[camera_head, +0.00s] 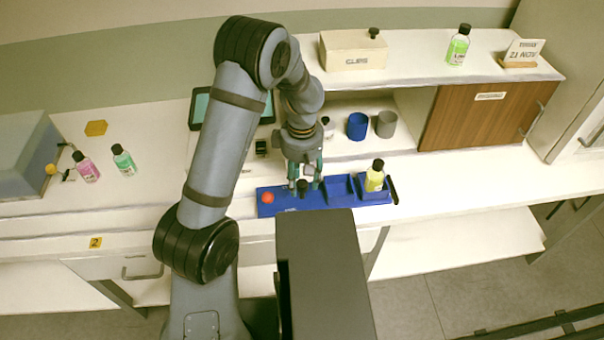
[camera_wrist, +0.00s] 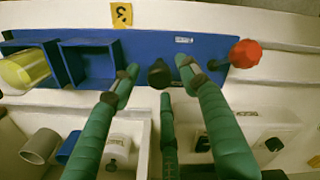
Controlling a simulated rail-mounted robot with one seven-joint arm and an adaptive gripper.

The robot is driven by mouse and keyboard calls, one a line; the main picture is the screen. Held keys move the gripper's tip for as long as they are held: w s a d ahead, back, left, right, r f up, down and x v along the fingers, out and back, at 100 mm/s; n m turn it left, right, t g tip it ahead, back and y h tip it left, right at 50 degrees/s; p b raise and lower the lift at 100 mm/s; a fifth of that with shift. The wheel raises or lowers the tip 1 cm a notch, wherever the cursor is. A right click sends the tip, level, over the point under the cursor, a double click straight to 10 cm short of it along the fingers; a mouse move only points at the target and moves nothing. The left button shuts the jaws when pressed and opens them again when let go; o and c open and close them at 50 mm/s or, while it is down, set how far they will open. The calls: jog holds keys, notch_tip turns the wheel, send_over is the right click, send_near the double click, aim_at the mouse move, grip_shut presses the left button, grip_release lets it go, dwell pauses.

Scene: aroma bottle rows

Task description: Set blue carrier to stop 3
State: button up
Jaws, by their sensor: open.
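The blue carrier (camera_head: 272,207) lies along the counter's front, with a red ball knob (camera_head: 267,197) at its left end and a black knob (camera_head: 302,187) near its middle. A yellow-green bottle (camera_head: 374,176) stands in its right compartment; the compartment beside it looks empty. The wrist view shows the carrier (camera_wrist: 200,50) from the other side, with the bottle (camera_wrist: 25,68) at left. My gripper (camera_head: 305,182) is open over the carrier, its fingertips on either side of the black knob (camera_wrist: 159,74). Contact cannot be told. A yellow tag 3 (camera_wrist: 121,15) sits beside the carrier's front edge.
A yellow tag 2 (camera_head: 95,242) is on the counter front at left. Pink (camera_head: 86,167) and green (camera_head: 123,160) bottles stand left. A blue cup (camera_head: 357,126) and grey cup (camera_head: 386,124) stand behind the carrier, under the raised shelf (camera_head: 410,72). The counter right of the carrier is clear.

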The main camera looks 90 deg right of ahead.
notch_tip(320, 180, up, 12)
dwell(0.4)
dwell(0.3)
notch_tip(320, 180, down, 12)
jog(key=shift+f, duration=0.15)
jog(key=shift+w, duration=0.25)
dwell(0.6)
